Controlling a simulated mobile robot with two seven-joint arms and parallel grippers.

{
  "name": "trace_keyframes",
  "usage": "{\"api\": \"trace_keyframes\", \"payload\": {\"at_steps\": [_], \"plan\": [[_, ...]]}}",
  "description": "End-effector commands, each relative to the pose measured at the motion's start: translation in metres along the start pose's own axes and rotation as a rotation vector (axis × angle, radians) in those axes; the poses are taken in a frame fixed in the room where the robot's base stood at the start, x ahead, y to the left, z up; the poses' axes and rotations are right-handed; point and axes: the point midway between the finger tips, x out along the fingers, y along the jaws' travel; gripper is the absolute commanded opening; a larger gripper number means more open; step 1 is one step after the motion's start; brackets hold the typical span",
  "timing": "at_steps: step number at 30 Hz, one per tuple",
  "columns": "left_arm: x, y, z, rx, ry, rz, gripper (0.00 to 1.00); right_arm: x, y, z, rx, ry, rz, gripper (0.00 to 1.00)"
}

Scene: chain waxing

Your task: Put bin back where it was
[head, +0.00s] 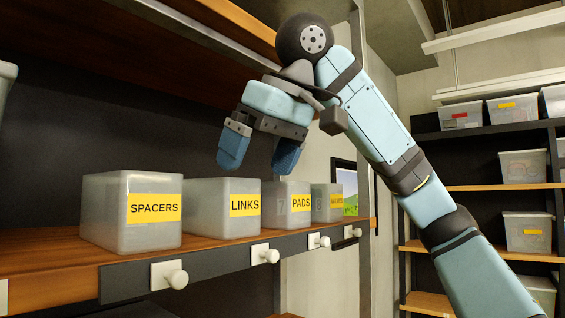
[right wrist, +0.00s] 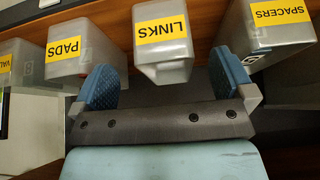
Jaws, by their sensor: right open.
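Several translucent grey bins with yellow labels stand in a row on a wooden shelf (head: 40,262). From the left in the head view they are the SPACERS bin (head: 108,215), LINKS bin (head: 215,218), PADS bin (head: 285,222) and a smaller-looking one (head: 327,214) whose label is too small to read. My right gripper (head: 258,166) is open and empty, above the LINKS and PADS bins. In the right wrist view, the LINKS bin (right wrist: 165,55) shows between the open fingers (right wrist: 162,68), with the PADS bin (right wrist: 98,55) and SPACERS bin (right wrist: 245,35) to either side. My left gripper is out of view.
The shelf's dark front rail carries several white knobs (head: 170,275). Another wooden shelf (head: 175,35) hangs above the bins. At the right, a dark rack (head: 470,188) holds more labelled bins. A framed picture (head: 345,183) hangs on the wall beyond the row.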

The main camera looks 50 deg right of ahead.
Motion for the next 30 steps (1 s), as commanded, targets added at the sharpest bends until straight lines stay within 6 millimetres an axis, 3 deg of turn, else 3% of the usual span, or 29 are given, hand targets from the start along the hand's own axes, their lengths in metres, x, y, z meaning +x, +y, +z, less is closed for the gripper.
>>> {"api": "trace_keyframes", "payload": {"at_steps": [3,9,30], "plan": [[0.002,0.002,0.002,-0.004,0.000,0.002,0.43,-0.010,0.001,0.020,0.000,0.003,0.001,1.00],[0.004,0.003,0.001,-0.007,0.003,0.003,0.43,-0.018,0.000,0.035,-0.001,-0.001,0.000,1.00],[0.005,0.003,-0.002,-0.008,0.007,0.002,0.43,-0.020,0.000,0.037,-0.001,-0.001,0.000,1.00]]}}
